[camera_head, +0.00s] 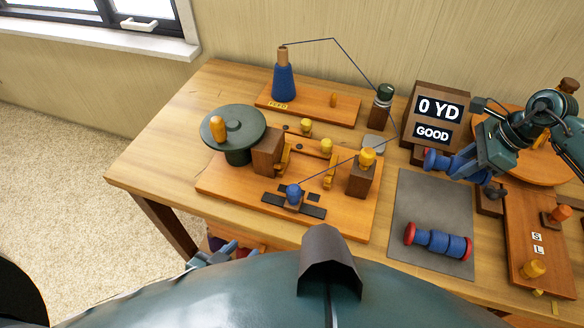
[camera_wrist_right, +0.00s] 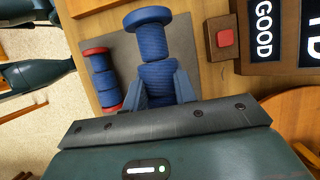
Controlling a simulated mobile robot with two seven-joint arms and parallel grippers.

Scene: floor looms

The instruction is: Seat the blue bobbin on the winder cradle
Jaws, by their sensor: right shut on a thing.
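The blue bobbin (camera_head: 436,159), with blue end flanges, is held by my right gripper (camera_head: 466,166) above the back edge of the grey mat. In the right wrist view the gripper's fingers (camera_wrist_right: 166,88) are shut around the bobbin's wound middle, and one flange (camera_wrist_right: 148,17) sticks out beyond them. The winder cradle (camera_head: 329,172) has yellow brackets between two dark wooden blocks on the orange winder board (camera_head: 225,183); it appears empty. My left gripper (camera_head: 215,254) is low at the bottom edge, partly hidden by my body, well apart from the cradle.
A red-ended blue bobbin (camera_head: 437,241) lies on the grey mat (camera_head: 405,205). A display box (camera_head: 408,137) reads 0 YD and GOOD. A blue feed cone (camera_head: 284,83) stands behind; its thread runs over the winder to a blue guide (camera_head: 293,193). A crank wheel (camera_head: 240,122) stands left.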

